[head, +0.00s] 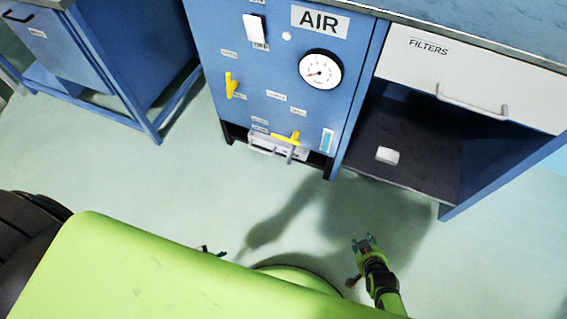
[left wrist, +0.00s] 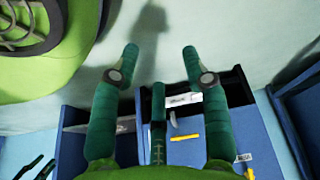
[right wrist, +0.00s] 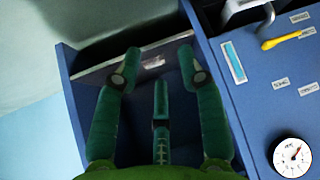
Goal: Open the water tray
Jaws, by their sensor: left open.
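The water tray (head: 262,146) is a pale drawer with a grey handle (head: 275,150), low in a dark slot at the foot of the blue AIR cabinet (head: 270,75). How far it is pulled out is hard to tell. Its pale front also shows in the left wrist view (left wrist: 183,99), beyond my left gripper (left wrist: 160,52), whose fingers are apart and empty. In the head view my left gripper is mostly hidden behind my green body. My right gripper (head: 364,243) is open and empty above the floor, right of the tray and apart from it.
A yellow lever (head: 287,138) sits just above the tray, another (head: 231,86) higher left. A gauge (head: 321,70) is on the panel. Right is a bench with a FILTERS drawer (head: 470,85) and a shelf holding a small white block (head: 387,155). The floor before the cabinet is clear.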

